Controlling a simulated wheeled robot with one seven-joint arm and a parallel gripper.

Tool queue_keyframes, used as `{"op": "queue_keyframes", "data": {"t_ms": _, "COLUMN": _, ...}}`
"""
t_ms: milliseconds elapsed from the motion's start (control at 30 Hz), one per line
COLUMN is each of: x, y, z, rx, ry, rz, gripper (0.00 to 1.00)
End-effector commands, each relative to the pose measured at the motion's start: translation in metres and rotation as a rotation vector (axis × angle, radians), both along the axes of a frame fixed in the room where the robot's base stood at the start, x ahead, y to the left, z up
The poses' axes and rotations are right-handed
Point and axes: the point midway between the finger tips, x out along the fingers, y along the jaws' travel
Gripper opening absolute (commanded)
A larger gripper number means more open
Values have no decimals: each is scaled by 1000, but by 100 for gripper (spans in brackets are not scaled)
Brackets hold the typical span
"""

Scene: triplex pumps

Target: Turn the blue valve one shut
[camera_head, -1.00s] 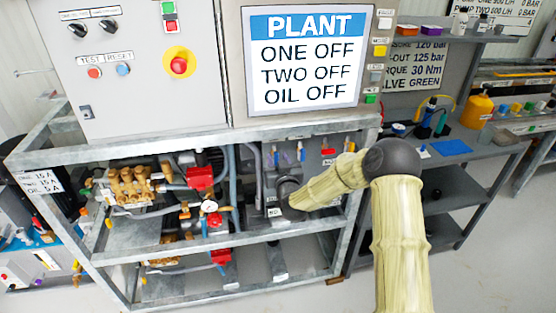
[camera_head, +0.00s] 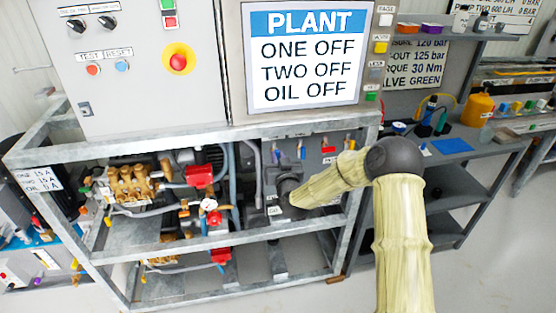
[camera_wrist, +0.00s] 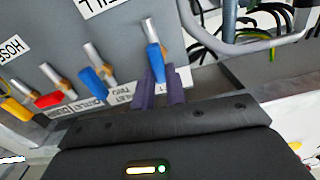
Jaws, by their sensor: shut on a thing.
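In the wrist view, a blue valve handle (camera_wrist: 153,33) on a metal stem reaches down between the purple fingers of my gripper (camera_wrist: 160,80). The fingers are shut on this handle, and its lower end is partly hidden between them. A second blue handle (camera_wrist: 95,82) hangs to its left, apart from the fingers.
A red handle (camera_wrist: 50,99) and a yellow handle (camera_wrist: 15,109) sit farther left on the same panel. A grey pipe (camera_wrist: 255,45) and black hoses run to the right. In the head view, metal frame rails (camera_head: 215,243) pass below the panel.

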Motion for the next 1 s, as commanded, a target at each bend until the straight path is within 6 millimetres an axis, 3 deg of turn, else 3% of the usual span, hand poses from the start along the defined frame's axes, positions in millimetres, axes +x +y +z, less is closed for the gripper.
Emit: {"op": "queue_keyframes", "data": {"t_ms": 1000, "x": 3, "y": -10, "z": -9, "rx": 855, "ry": 245, "rz": -3, "gripper": 0}}
